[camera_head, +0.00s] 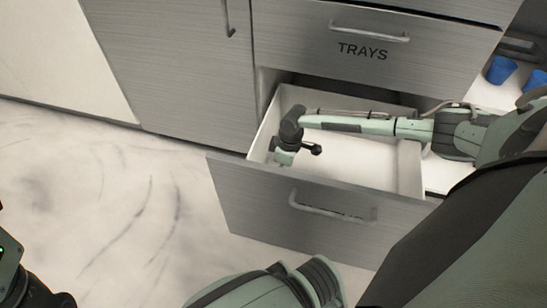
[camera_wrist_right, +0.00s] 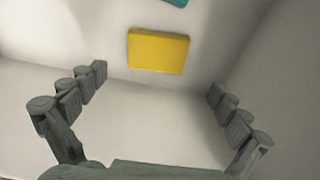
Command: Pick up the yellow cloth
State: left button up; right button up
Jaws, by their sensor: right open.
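The yellow cloth (camera_wrist_right: 158,52) shows in the right wrist view as a flat, folded rectangle on the pale floor of the open drawer (camera_head: 345,218). My right gripper (camera_wrist_right: 157,82) is open and empty, its two fingers spread wide left and right. The cloth lies beyond the fingertips, near the middle between them, and is not touched. In the head view my right arm reaches in from the right, and its wrist (camera_head: 289,130) is over the left part of the drawer. The cloth is hidden in that view. My left gripper is not clearly in view.
A teal item (camera_wrist_right: 174,2) lies past the cloth, cut off by the frame. A closed drawer marked TRAYS (camera_head: 420,62) is just above the open one. Blue cups (camera_head: 501,69) stand on a shelf at the right. Marbled floor (camera_head: 110,195) is clear at the left.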

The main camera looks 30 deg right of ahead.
jog(key=f+b, duration=0.1)
jog(key=f, duration=0.1)
jog(key=f+b, duration=0.1)
jog(key=f, duration=0.1)
jog(key=f+b, duration=0.1)
jog(key=f, duration=0.1)
jog(key=shift+w+f, duration=0.4)
jog(key=c, duration=0.8)
